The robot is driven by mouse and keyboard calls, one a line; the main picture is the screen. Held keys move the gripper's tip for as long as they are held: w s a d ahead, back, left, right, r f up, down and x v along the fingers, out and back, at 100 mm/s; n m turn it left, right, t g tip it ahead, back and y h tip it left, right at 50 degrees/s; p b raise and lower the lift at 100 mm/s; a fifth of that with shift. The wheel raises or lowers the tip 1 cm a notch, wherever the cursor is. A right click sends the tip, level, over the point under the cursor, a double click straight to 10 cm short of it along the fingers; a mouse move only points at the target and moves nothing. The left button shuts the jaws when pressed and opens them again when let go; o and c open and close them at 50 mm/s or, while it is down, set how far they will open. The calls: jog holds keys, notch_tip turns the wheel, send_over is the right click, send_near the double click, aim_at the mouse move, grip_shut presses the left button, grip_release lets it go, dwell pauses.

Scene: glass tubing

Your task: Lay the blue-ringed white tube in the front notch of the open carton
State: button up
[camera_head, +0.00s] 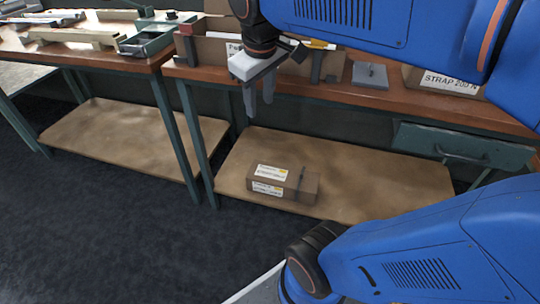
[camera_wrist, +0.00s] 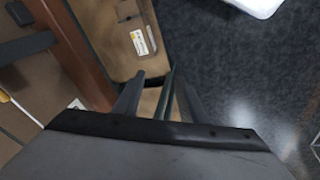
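My gripper (camera_head: 257,101) hangs in front of the right bench's front edge with its fingers pointing down. A gap shows between the fingers, with nothing held in it; in the wrist view the gripper (camera_wrist: 155,88) is also open. A brown cardboard carton (camera_head: 212,51) with a white label stands on the bench behind my gripper and is partly hidden by it. I cannot make out its front notch. I cannot pick out the blue-ringed white tube in either view.
A closed labelled box (camera_head: 283,182) lies on the lower shelf (camera_head: 390,190). A grey plate (camera_head: 370,75) and another carton, marked STRAP (camera_head: 418,78), stand to the right on the bench. A yellow-handled tool (camera_head: 318,44) lies near upright dark posts. A left bench holds green equipment (camera_head: 147,43).

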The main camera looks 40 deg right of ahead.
jog(key=s+a+f+m+t+y, duration=0.1)
jog(key=s+a+f+m+t, duration=0.1)
jog(key=s+f, duration=0.6)
notch_tip(320, 180, down, 3)
jog(key=shift+s+a+r+m, duration=0.2)
jog(key=shift+s+a+m, duration=0.1)
jog(key=shift+a, duration=0.25)
